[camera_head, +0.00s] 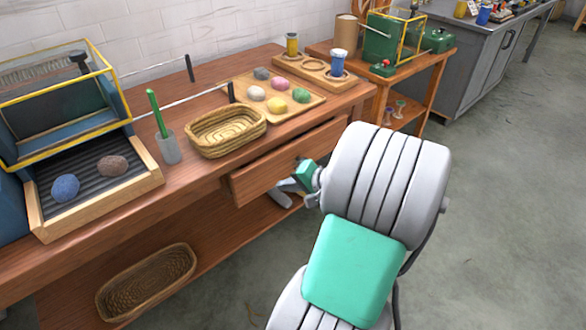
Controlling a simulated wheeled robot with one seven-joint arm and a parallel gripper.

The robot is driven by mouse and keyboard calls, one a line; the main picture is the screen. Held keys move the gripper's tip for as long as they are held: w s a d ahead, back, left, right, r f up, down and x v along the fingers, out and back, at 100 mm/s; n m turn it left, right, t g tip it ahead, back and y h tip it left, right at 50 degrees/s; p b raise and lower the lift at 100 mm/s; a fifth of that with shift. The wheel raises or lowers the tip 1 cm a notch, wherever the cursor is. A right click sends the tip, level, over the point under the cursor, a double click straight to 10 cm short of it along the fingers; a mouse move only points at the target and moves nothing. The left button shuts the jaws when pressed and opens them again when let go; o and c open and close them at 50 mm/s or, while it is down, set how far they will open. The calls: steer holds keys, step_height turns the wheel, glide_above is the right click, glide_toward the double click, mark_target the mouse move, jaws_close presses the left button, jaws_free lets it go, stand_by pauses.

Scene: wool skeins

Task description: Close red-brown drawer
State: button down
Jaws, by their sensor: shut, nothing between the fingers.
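The red-brown drawer (262,174) is in the front of the wooden workbench, under the tabletop, to the right of the bench's middle. Its front stands out from the bench, so it is partly open; a dark gap shows above it. The gripper is shut and holds nothing.
On the workbench (205,176) stand a woven basket (228,146), a cup with a green stick (168,148), a tray of colored skeins (313,108) and a machine with a ribbed tray (150,183). Another basket (112,300) lies on the lower shelf. Open floor (500,220) lies to the right.

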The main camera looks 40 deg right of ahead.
steer(key=s+d+r+m+t+h+b, duration=0.15)
steer(key=s+d+m+t, duration=0.3)
steer(key=d, duration=0.55)
steer(key=b, duration=0.3)
glide_toward(286, 153)
steer(key=shift+m+g+h, duration=0.25)
steer(key=shift+h, duration=0.2)
steer(key=x, duration=0.4)
steer(key=f+x, duration=0.1)
steer(key=x, duration=0.1)
steer(key=shift+s+a+f, duration=0.1)
steer(key=shift+s+a, duration=0.1)
steer(key=shift+a, duration=0.1)
steer(key=shift+w, duration=0.5)
steer(key=shift+w, duration=0.15)
steer(key=w+p, duration=0.1)
steer(key=w, duration=0.3)
steer(key=shift+r, duration=0.25)
